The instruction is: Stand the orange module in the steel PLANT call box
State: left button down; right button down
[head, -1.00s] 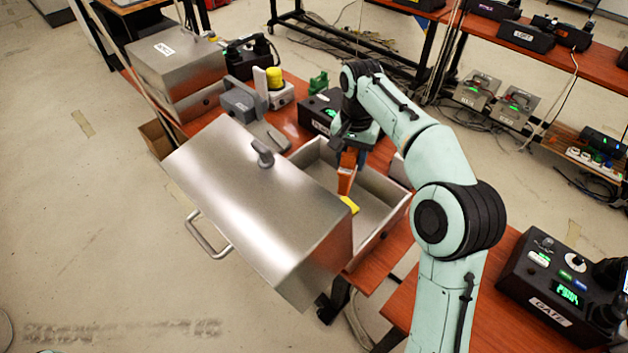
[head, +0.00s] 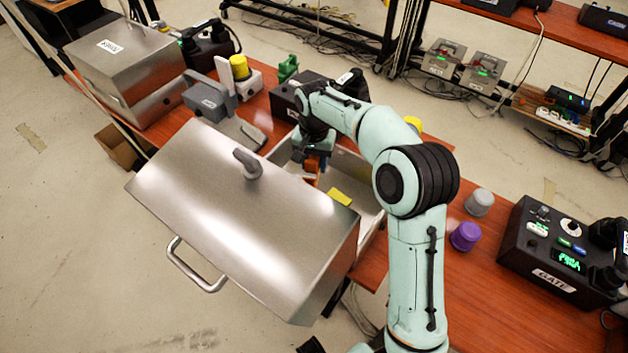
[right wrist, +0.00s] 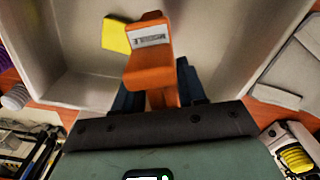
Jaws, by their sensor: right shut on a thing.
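The orange module (head: 311,172) is in my right gripper (head: 317,160), inside the open steel box (head: 372,195). The box's raised lid (head: 240,215) hides the module's lower part in the head view. In the right wrist view the module (right wrist: 150,62) sticks out ahead of the dark fingers of the gripper (right wrist: 160,95), its white label facing the camera. The pale box interior (right wrist: 220,45) lies behind it. I cannot tell whether the module touches the floor. No PLANT label is readable on this box. My left gripper is not in view.
A yellow piece (head: 340,198) lies in the box, close to the module in the picture. A closed steel box (head: 125,60) stands at the back left. Purple (head: 466,236) and grey (head: 480,202) cups and the black GATE console (head: 560,252) stand to the right.

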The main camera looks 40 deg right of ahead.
jog(key=shift+f+b, duration=0.3)
jog(key=shift+f, duration=3.2)
jog(key=shift+f, duration=0.1)
jog(key=c, duration=0.6)
grip_release()
jog(key=shift+c, duration=0.2)
notch_tip(320, 180, up, 12)
jog(key=shift+r+p, duration=0.1)
jog(key=shift+p, duration=0.7)
